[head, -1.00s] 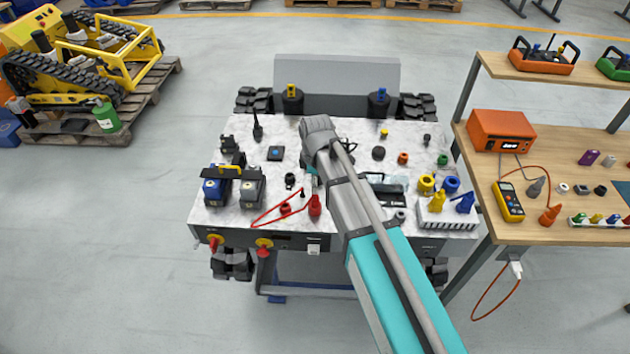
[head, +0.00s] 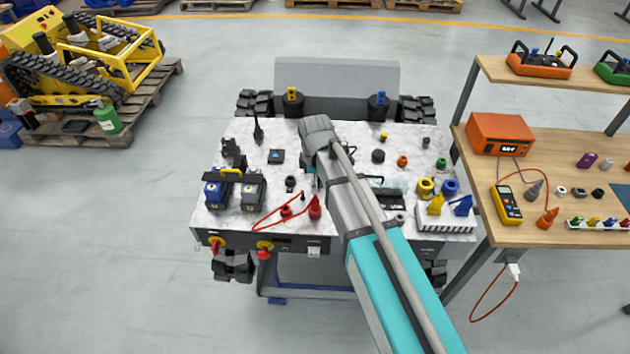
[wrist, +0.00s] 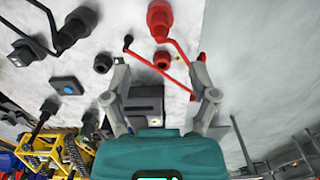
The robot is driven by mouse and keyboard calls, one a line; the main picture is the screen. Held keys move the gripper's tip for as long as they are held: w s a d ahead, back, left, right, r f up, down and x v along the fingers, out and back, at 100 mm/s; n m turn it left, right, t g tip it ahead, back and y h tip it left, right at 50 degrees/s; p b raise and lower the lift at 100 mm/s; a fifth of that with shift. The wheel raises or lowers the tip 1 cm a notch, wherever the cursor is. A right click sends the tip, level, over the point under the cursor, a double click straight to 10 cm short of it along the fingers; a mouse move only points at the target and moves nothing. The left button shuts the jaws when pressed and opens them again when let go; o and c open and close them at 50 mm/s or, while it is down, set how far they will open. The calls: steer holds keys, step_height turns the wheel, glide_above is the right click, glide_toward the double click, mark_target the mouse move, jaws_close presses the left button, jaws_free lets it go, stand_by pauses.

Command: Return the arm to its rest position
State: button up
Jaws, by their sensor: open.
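My arm reaches from the bottom right of the head view over the marbled deck (head: 228,222) of a tracked carrier. In the wrist view my gripper (wrist: 166,80) is open, its two grey fingers spread apart. No object is held between the fingers. In the head view the fingertips are hidden behind my own wrist. A red connector (wrist: 160,20) with a red cable shows beyond the fingers in the wrist view, and it stands near the deck's front edge in the head view (head: 315,207).
Blue and grey battery-like blocks (head: 249,191) stand at the deck's left. A white rack (head: 445,221) with yellow and blue plugs is at its right front. A wooden workbench (head: 560,160) with an orange box (head: 500,133) is on the right.

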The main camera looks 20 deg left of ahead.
steer(key=shift+d, duration=0.15)
steer(key=s+d+m, duration=0.2)
steer(key=d+m, duration=0.8)
steer(key=d, duration=0.8)
steer(key=s+d+m, duration=0.3)
steer(key=d+m, duration=0.7)
steer(key=d, duration=0.8)
steer(key=shift+s+d+m, duration=0.3)
steer(key=shift+d+m, duration=0.1)
